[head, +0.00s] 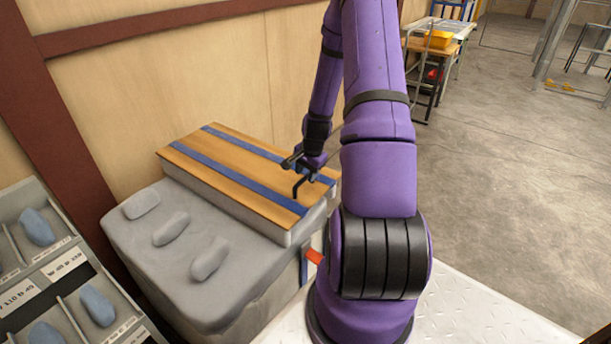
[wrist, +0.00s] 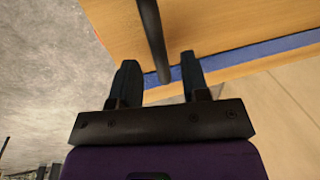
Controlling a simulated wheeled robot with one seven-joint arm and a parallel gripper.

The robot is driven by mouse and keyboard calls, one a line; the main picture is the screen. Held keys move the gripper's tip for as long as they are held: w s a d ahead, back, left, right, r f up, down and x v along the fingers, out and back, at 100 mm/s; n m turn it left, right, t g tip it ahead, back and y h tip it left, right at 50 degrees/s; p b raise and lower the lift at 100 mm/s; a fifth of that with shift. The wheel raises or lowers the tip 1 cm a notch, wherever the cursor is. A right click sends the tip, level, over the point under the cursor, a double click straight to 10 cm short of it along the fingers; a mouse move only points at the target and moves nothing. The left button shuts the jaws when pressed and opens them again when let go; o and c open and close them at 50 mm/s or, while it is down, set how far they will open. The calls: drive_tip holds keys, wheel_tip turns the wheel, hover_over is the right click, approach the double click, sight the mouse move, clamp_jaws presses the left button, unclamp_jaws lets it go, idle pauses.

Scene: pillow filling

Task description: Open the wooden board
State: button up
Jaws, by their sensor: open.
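The wooden board (head: 230,166) lies flat and closed on the raised part of a grey block, with two blue stripes along it. A thin dark bent handle (head: 298,186) stands up from the board near its right end. My gripper (head: 297,168) is over that end of the board. In the wrist view the two fingers of my gripper (wrist: 160,78) are apart. The dark handle (wrist: 152,40) shows between them, and I cannot tell whether a finger touches it. The board (wrist: 220,30) and one blue stripe (wrist: 250,53) show behind.
The grey block (head: 140,250) has several rounded lumps on its lower front. A rack (head: 70,270) with blue-grey pieces stands at the left. A wooden wall (head: 200,70) is close behind. Open floor (head: 510,170) lies to the right.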

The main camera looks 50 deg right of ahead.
drive_tip(key=shift+w+f, duration=0.15)
drive_tip(key=shift+f, duration=0.65)
